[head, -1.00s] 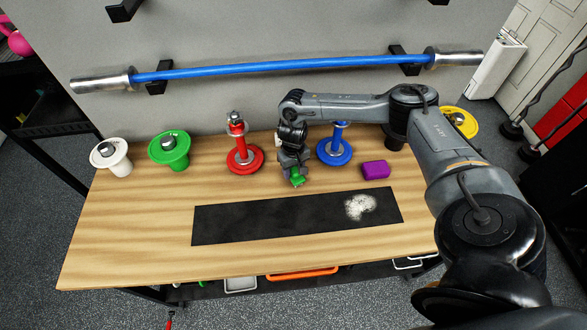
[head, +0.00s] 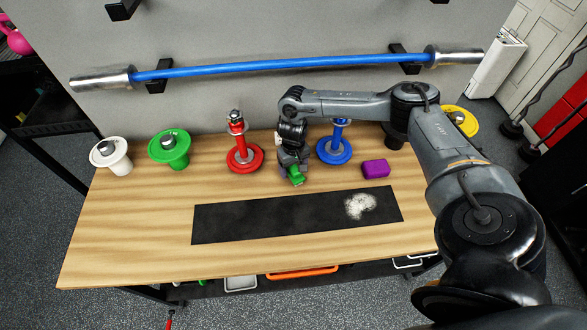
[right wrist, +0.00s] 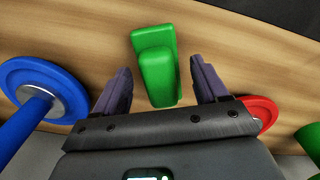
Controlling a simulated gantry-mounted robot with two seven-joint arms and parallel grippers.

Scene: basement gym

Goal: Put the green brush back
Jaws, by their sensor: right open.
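The green brush (head: 296,180) is on the wooden table between the red and blue weight stands, behind the black mat. In the right wrist view the brush (right wrist: 156,68) is a green block with a second green block on top. My right gripper (head: 291,171) is low over it. In the right wrist view the gripper (right wrist: 160,80) is open, with one dark finger on each side of the brush and visible gaps between. The brush's underside is hidden. My left gripper is in neither view.
The red stand (head: 244,157) and blue stand (head: 334,151) flank the gripper. A purple block (head: 376,169) lies to the right. The black mat (head: 270,220) bears a white powder patch (head: 360,206).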

